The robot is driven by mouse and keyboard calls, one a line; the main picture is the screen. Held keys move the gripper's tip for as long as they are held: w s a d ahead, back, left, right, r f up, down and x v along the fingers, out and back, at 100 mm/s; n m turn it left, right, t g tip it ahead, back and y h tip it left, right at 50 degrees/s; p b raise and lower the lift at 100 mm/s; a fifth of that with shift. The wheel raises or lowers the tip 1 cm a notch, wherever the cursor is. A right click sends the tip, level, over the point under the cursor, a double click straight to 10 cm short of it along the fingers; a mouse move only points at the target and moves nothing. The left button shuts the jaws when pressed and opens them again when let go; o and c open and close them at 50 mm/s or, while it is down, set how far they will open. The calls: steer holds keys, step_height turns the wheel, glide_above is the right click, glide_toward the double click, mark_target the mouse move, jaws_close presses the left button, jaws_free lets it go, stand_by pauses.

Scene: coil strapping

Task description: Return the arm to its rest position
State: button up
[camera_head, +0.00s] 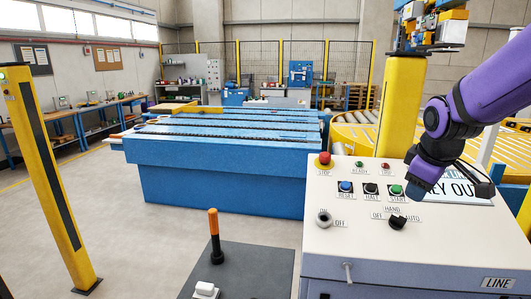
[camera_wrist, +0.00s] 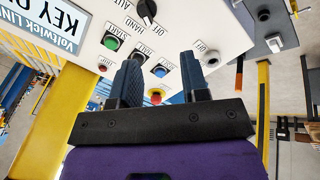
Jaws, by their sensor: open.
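My purple arm comes in from the right in the head view. My gripper (camera_head: 412,190) hangs over the right part of the white control panel (camera_head: 335,245), close to the green START button. In the wrist view my gripper (camera_wrist: 163,78) has two dark fingers set apart, with nothing between them. The panel appears upside down beyond the fingers. The black selector (camera_head: 397,223) marked HAND/OFF stands just below the gripper in the head view. Whether the fingers touch the panel cannot be told; they seem above it.
The panel carries a red stop button (camera_head: 324,159), a blue RESET button (camera_head: 346,187) and a key switch (camera_head: 323,219). A KEY OUT sign (camera_head: 455,190) stands behind my gripper. An orange-handled lever (camera_head: 214,235) is at left. A blue conveyor (camera_head: 220,175) and yellow posts (camera_head: 402,105) stand beyond.

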steer(key=s+a+r+m, duration=0.2)
steer(key=s+r+m, duration=0.1)
steer(key=s, duration=0.7)
steer(key=s+a+r+m+y, duration=0.1)
steer(key=s+a+r+m, duration=0.1)
steer(key=s, duration=0.8)
steer(key=r+m, duration=0.1)
steer(key=m, duration=0.1)
steer(key=shift+r+m+t, duration=0.3)
steer(key=shift+r+t, duration=0.1)
